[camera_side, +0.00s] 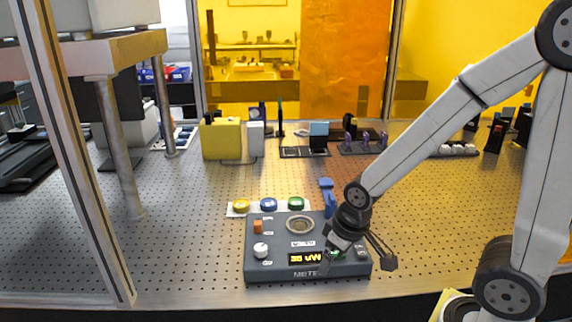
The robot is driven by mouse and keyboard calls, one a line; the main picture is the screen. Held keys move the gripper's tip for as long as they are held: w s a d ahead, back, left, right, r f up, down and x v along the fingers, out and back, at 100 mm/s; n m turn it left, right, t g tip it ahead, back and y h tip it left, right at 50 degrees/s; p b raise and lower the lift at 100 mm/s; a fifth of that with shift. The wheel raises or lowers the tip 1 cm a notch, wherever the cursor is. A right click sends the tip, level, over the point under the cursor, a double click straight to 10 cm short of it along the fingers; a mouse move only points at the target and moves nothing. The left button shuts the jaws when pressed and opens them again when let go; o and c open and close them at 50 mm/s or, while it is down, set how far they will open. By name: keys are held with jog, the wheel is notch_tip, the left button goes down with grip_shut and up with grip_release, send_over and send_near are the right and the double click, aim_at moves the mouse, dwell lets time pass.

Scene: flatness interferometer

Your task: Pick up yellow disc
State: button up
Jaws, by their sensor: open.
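The yellow disc (241,205) lies at the left end of a white strip (231,212) behind the meter box. A blue disc (269,204) and a green disc (296,203) lie to its right on the same strip. My gripper (358,266) is open and points down over the right front of the grey meter box (258,273). It is to the right of and nearer than the yellow disc, well apart from it. Nothing shows between its fingers, though part of the box's right side is hidden behind it.
The meter box has a lit display (305,258), a white knob (260,250), an orange switch (257,227) and a round recess (300,225). A blue upright part (328,197) stands behind its right side. A yellow box (220,139) stands farther back. The perforated table left of the strip is clear.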

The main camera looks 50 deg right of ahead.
jog(key=shift+c, duration=1.1)
jog(key=shift+r, duration=0.2)
jog(key=shift+w+v, duration=0.55)
jog(key=shift+v, duration=1.8)
jog(key=w+a+n+t+h, duration=0.2)
jog(key=w+n+h, duration=0.4)
jog(key=w+n, duration=0.8)
jog(key=w+a+n+t+h, duration=0.15)
jog(key=w+n+h, duration=0.6)
jog(key=w, duration=0.95)
jog(key=n+y, duration=0.1)
jog(key=n, duration=0.1)
send_near(239, 206)
jog(key=shift+s+a+r, duration=0.3)
jog(key=shift+a+r, duration=0.35)
jog(key=shift+r, duration=0.05)
jog(key=shift+f, duration=0.25)
jog(key=shift+y, duration=0.25)
jog(key=shift+x, duration=3)
